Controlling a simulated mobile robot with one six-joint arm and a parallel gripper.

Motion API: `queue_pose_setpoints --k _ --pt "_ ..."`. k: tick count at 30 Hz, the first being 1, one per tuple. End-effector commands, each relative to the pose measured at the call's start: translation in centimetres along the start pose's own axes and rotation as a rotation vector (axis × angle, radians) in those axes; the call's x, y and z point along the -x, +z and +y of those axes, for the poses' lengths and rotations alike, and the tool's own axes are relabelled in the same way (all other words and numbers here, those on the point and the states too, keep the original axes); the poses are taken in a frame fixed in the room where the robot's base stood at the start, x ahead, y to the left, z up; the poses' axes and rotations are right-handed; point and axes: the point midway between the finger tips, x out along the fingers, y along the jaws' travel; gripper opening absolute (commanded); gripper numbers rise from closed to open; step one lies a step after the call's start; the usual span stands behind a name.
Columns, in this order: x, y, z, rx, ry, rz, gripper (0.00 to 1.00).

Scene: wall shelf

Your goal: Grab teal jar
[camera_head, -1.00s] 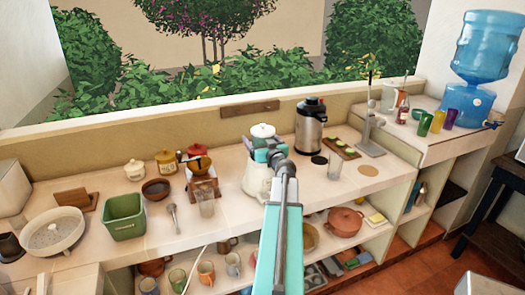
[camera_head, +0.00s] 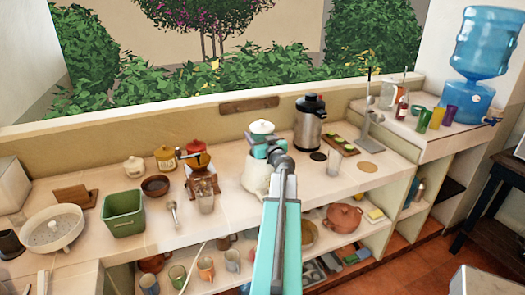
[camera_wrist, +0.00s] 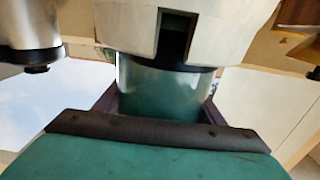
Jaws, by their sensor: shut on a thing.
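The teal jar (camera_wrist: 165,90) shows in the wrist view as a short, smooth teal band between my gripper's dark fingers, just against a cream object with a dark notch. In the head view a white lid (camera_head: 262,127) shows above my gripper (camera_head: 262,143), and a cream body (camera_head: 257,175) shows below it. My gripper is shut on the teal jar. My gripper and forearm hide most of the jar in the head view. I cannot tell whether it rests on the cream body or is lifted off it.
A steel canister (camera_head: 309,125) stands close to the right of the gripper. A red-and-wood grinder (camera_head: 199,180) and a clear glass (camera_head: 206,202) stand to the left. A green bin (camera_head: 123,214) and a white colander (camera_head: 53,228) are farther left. A low wall runs behind the counter.

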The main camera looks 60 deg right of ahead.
Motion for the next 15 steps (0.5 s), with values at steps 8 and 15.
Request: queue_pose_setpoints --k 8,15 --pt "0.01 -0.11 0.02 0.0 0.0 0.001 0.27" --pt "0.02 -0.74 0.07 0.001 0.0 0.001 0.27"
